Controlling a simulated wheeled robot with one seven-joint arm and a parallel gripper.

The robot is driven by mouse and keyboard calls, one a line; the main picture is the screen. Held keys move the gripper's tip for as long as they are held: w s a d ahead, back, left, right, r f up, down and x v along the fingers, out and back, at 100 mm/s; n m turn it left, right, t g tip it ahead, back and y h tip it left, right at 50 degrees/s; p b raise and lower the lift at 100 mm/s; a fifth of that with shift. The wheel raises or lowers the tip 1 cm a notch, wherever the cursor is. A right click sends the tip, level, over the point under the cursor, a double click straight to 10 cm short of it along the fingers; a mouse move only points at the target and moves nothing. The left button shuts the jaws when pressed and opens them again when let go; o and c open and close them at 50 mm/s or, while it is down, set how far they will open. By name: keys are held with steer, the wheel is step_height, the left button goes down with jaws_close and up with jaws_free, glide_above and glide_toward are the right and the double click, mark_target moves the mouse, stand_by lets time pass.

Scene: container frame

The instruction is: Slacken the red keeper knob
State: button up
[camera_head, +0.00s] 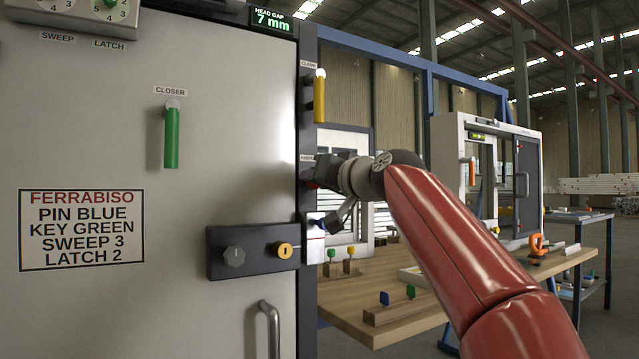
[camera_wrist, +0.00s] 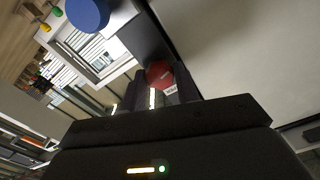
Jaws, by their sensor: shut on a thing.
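The red keeper knob (camera_wrist: 158,72) sits on the dark door frame, between my fingers in the wrist view. My gripper (camera_wrist: 166,88) is shut on it. In the head view my gripper (camera_head: 318,179) reaches the frame edge from the right, just under a small label. Only a sliver of the red knob (camera_head: 311,185) shows there, as my gripper hides the rest. How far the knob is turned cannot be told.
A yellow clamp handle (camera_head: 319,97) stands above my gripper. A blue knob (camera_wrist: 88,14) is close by in the wrist view. The grey door (camera_head: 230,180) carries a green closer handle (camera_head: 171,137) and a lock plate (camera_head: 262,262). A wooden workbench (camera_head: 440,313) stands behind.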

steer(key=shift+f, duration=0.15)
stand_by(0.4)
steer(key=o, duration=1)
steer(key=b+v, duration=0.3)
steer(key=v, duration=0.4)
steer(key=shift+s+d, duration=0.25)
steer(key=shift+s, duration=0.05)
